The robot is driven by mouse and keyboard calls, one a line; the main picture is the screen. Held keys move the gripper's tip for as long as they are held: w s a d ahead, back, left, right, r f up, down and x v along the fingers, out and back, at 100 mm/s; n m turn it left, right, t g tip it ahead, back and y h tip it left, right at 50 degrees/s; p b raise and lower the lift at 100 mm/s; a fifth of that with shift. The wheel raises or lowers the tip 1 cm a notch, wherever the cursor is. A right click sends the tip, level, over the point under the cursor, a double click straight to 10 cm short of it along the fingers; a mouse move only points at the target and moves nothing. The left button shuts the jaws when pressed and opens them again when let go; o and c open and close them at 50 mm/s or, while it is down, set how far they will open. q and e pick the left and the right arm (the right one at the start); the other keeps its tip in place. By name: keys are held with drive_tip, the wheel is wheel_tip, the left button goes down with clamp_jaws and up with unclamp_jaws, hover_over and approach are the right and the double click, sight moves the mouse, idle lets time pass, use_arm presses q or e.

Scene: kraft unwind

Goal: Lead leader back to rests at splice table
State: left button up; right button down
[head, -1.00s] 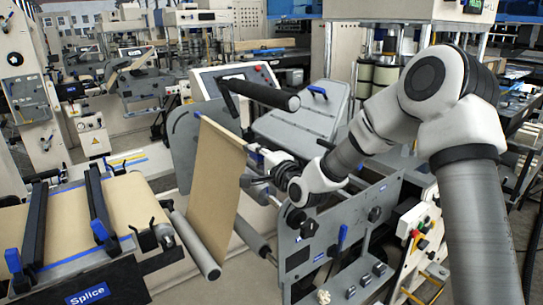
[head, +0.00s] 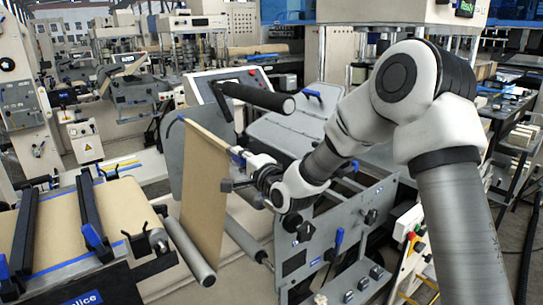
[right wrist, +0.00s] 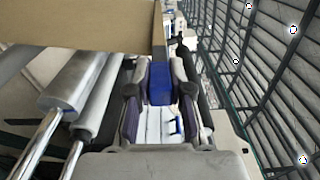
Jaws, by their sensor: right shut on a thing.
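The kraft leader (head: 205,185) hangs as a tan sheet from a thin bar along its top edge, in front of the unwind stand. My right gripper (head: 240,160) is at the bar's right end. In the right wrist view its fingers (right wrist: 159,88) are shut on a blue end piece (right wrist: 160,80), with the tan leader (right wrist: 80,22) stretching off to the upper left. The splice table (head: 60,225) stands at left, with tan paper on it and two dark bars with blue ends across it. My left gripper is not in view.
A grey roller (head: 188,248) lies between the splice table and the hanging leader. A black-sleeved roller (head: 258,97) sticks out above the leader. The grey side plate (head: 312,245) with knobs and a blue lever stands below my right arm.

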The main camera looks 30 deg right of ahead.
drive_tip(key=shift+w+a+b, duration=0.15)
drive_tip(key=shift+a+b, duration=0.05)
drive_tip(key=shift+a, duration=0.35)
drive_tip(key=shift+w+a+b, duration=0.15)
drive_tip(key=shift+a, duration=0.35)
drive_tip(key=shift+f, duration=0.1)
